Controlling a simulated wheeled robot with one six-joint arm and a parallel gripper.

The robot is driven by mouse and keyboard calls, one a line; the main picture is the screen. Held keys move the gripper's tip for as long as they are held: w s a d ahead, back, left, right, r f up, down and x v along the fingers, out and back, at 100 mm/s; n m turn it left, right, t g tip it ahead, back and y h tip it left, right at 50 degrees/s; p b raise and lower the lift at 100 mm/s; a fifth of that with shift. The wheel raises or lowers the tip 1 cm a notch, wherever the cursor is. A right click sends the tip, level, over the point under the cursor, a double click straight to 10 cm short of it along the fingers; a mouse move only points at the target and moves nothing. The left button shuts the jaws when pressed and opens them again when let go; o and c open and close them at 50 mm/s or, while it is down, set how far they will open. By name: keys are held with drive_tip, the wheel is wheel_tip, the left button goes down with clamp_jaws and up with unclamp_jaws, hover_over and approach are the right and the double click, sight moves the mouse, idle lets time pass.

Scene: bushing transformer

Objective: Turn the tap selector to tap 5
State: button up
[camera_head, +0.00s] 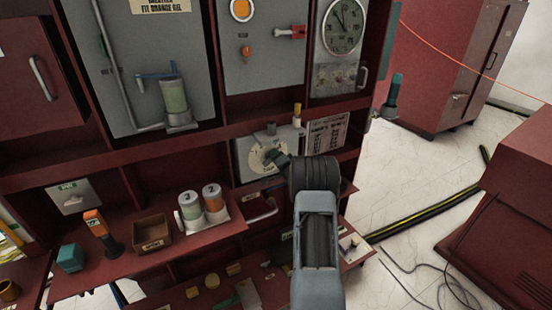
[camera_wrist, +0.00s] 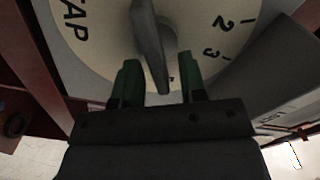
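The tap selector is a round cream dial (camera_wrist: 95,45) marked "TAP" at the left and 2 and 3 at the right in the wrist view. Other numbers are out of view or hidden. Its long dark grey handle (camera_wrist: 149,45) runs down the picture from the hub. My gripper (camera_wrist: 160,78) has two green fingers set apart, with the handle's lower end between them and gaps showing on both sides. In the head view the dial (camera_head: 257,160) sits on a grey panel, and my dark wrist covers its right side and my fingertips.
A printed plate (camera_head: 327,133) is right of the dial, and a yellow-topped post (camera_head: 297,115) stands above it. Below left, a shelf holds two numbered canisters (camera_head: 201,205) and a small open box (camera_head: 152,233). Open floor (camera_head: 415,165) lies to the right, with a striped cable cover (camera_head: 424,215).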

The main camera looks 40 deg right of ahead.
drive_tip(key=s+a, duration=0.2)
drive_tip(key=s, duration=1.1)
drive_tip(key=shift+s, duration=0.35)
